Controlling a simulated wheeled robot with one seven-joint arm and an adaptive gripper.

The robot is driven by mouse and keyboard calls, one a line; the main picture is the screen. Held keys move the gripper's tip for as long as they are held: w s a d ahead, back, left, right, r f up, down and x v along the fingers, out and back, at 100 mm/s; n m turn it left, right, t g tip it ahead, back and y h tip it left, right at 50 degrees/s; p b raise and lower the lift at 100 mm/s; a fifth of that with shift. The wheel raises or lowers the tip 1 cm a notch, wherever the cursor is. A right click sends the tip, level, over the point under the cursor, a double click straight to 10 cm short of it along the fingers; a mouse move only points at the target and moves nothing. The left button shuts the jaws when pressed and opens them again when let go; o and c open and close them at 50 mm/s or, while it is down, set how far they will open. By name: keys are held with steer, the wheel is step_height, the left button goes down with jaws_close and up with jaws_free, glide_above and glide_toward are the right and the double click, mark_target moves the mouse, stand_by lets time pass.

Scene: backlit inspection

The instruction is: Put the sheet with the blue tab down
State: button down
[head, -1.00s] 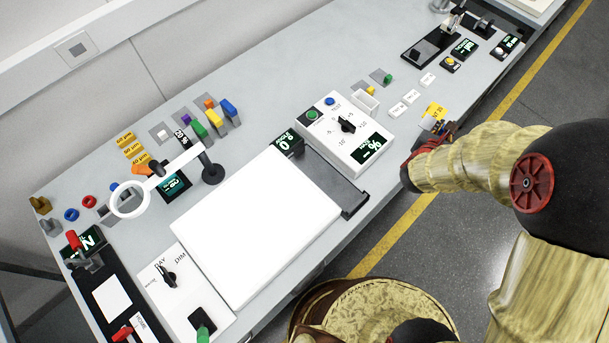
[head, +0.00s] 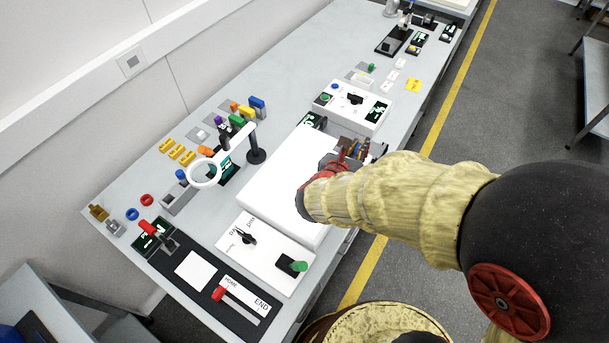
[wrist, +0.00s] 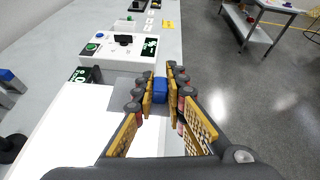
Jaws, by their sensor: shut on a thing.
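My gripper (wrist: 160,98) is shut on a small blue tab (wrist: 160,90), which shows between its fingertips in the wrist view. My arm covers part of the panel. The panel also shows in the wrist view (wrist: 75,120), left of the fingers.
A white control box (head: 350,105) with a knob stands behind the panel. A ring magnifier (head: 204,174) on a post (head: 255,145) is left of the panel. Coloured blocks (head: 240,112) stand behind it. A dial box (head: 265,255) sits in front. The bench's right edge is close.

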mark_target(354, 156)
steer(key=shift+h, duration=0.3)
steer(key=v, duration=0.4)
steer(key=shift+s+d, duration=0.15)
steer(key=shift+s, duration=0.35)
steer(key=s+a+f+b, duration=0.1)
steer(key=a+f, duration=0.2)
steer(key=a, duration=0.1)
steer(key=a+f+b, duration=0.1)
steer(key=a+f, duration=0.2)
steer(key=a, duration=0.1)
steer(key=s+a+f+b, duration=0.1)
steer(key=a+f+b, duration=0.1)
steer(key=a, duration=0.3)
steer(key=shift+s+f, duration=0.3)
steer(key=shift+f, duration=0.15)
steer(key=shift+a+f, duration=0.2)
steer(key=shift+f, duration=0.2)
step_height(354, 156, down, 3)
steer(key=shift+a+f+b, duration=0.15)
steer(key=shift+f+b, duration=0.1)
steer(key=shift+b, duration=0.85)
steer(key=shift+s+r, duration=0.1)
